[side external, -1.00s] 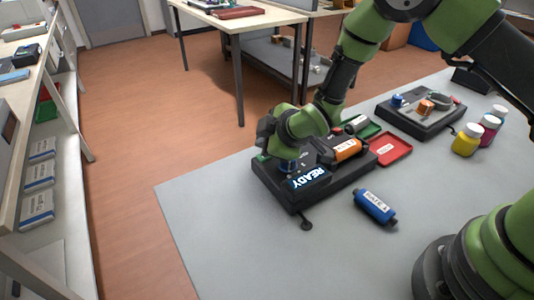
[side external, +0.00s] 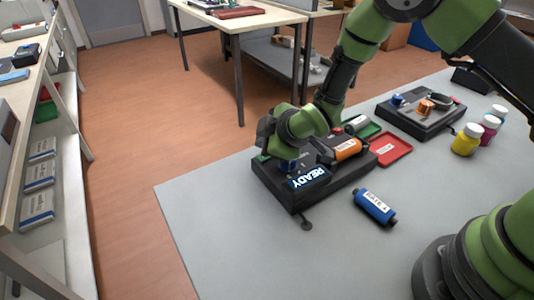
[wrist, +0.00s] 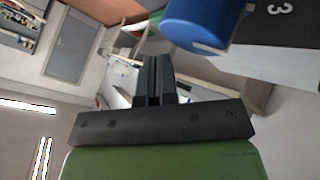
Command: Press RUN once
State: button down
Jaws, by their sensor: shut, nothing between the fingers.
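A black machine (side external: 312,199) stands on the grey table, with a lit display (side external: 309,178) reading READY. An orange cartridge (side external: 347,149) lies on its top at the right. My gripper (wrist: 153,62) is shut and empty in the wrist view. In the side view my green wrist hangs low over the machine's far left part and hides much of it. A blue cylindrical part (wrist: 198,22) is close to the fingers in the wrist view, beside a dark panel marked 3. I cannot make out a RUN label, nor whether the fingertips touch anything.
A blue cartridge (side external: 374,207) lies on the table in front of the machine. A second black device (side external: 421,113) and several bottles (side external: 466,139) stand farther right. The front left table is clear.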

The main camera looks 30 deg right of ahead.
jog(key=shift+f, duration=0.15)
jog(key=shift+f, duration=0.35)
jog(key=shift+f, duration=0.55)
dwell(1.4)
jog(key=shift+d+r, duration=0.1)
jog(key=shift+r, duration=0.25)
jog(key=shift+s+r, duration=0.15)
jog(key=shift+r, duration=2.25)
